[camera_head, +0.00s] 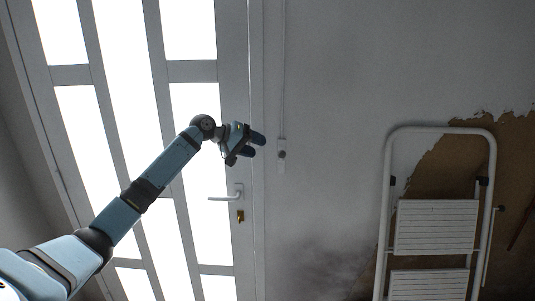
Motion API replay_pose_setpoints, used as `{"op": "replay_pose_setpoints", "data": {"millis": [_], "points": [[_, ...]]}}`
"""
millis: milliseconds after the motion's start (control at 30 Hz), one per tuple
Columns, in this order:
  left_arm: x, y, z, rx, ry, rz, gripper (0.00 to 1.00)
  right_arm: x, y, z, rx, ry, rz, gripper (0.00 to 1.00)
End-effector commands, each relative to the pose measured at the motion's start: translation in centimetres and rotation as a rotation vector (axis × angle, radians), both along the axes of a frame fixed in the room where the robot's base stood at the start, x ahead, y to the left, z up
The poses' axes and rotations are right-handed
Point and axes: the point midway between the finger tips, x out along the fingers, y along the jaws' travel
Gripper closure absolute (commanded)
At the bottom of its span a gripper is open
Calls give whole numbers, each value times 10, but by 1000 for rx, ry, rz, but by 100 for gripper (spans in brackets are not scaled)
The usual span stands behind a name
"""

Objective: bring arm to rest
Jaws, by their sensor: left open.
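My left arm (152,182) reaches up from the lower left corner, in front of a glazed door. My left gripper (261,146) is at the end of it, open, with its fingers pointing right and nothing between them. It is above and a little right of the door handle, apart from it in the picture. My right arm and right gripper are not in view.
The white glazed door (190,71) has a lever handle (226,194) and a brass lock (240,216). A small wall fitting (282,153) is right of the gripper. A white folding stepladder (436,228) leans at the right by peeling plaster (516,140). Bare wall lies between.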

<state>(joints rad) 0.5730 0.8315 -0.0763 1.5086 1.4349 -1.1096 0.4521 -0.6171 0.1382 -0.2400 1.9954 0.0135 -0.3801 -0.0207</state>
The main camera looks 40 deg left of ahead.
Motion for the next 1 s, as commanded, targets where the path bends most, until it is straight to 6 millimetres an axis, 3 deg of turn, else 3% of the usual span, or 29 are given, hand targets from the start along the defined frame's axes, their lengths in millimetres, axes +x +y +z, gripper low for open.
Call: {"op": "replay_pose_setpoints", "data": {"millis": [200,767,867,967,1000], "points": [[-10,6,4,1,3,-1,46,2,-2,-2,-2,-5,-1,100],[-10,4,0,3,7,-2,46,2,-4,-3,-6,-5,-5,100],[-10,-6,-24,27,14,-4,46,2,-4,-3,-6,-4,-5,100],[-14,-29,-74,84,21,-9,46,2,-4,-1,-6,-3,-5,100],[-18,-40,-100,116,24,-11,46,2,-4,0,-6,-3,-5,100]]}}
